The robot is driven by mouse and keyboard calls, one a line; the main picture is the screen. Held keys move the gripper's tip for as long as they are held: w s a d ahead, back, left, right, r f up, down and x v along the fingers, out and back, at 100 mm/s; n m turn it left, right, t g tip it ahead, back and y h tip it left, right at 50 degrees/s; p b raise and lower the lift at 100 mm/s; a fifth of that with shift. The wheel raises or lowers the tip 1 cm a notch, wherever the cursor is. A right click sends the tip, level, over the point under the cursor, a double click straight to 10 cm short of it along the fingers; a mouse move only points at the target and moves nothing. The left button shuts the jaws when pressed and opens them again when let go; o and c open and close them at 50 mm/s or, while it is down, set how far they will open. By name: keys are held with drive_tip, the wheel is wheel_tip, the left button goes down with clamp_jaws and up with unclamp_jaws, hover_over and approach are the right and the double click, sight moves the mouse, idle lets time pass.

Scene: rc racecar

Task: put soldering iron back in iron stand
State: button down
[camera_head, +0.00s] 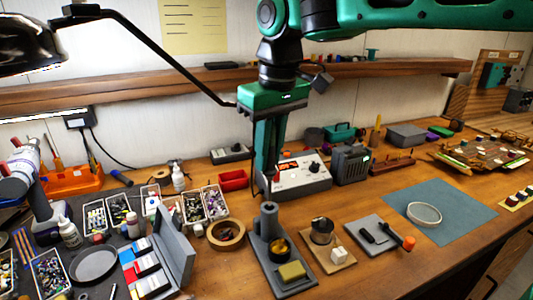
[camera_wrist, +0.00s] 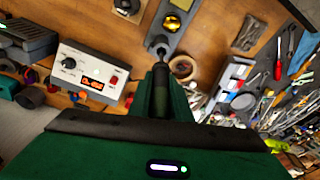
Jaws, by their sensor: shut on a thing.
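The grey iron stand (camera_head: 257,252) is on the bench in front of my gripper, with an upright holder tube (camera_head: 269,220), a brass-wool cup (camera_head: 280,249) and a yellow sponge (camera_head: 292,271). My gripper (camera_head: 267,180) points down just above the holder tube. In the wrist view, its green fingers (camera_wrist: 160,80) are shut on the dark handle of the soldering iron (camera_wrist: 160,103). The iron points away from my wrist, toward the holder tube (camera_wrist: 159,44). The fingers hide much of the iron in the head view. I cannot tell whether its tip is inside the tube.
A soldering station with a red display (camera_head: 301,178) stands close behind the stand. A tape roll (camera_head: 226,235) and a grey open case (camera_head: 176,262) are to the left. A tin on a wooden base (camera_head: 322,231) is to the right. A blue mat (camera_head: 460,213) is farther right.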

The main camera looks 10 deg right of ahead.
sight(270, 178)
drive_tip(key=shift+f, duration=4.45)
drive_tip(key=c, duration=1.2)
unclamp_jaws()
drive_tip(key=shift+o, duration=0.2)
drive_tip(key=shift+s+d+r, duration=0.1)
drive_tip(key=shift+s+r, duration=0.1)
drive_tip(key=shift+r, duration=1.85)
drive_tip(key=shift+s+d+r, duration=0.1)
drive_tip(key=shift+s+r, duration=0.05)
drive_tip(key=shift+r, duration=2.3)
drive_tip(key=shift+s, duration=0.15)
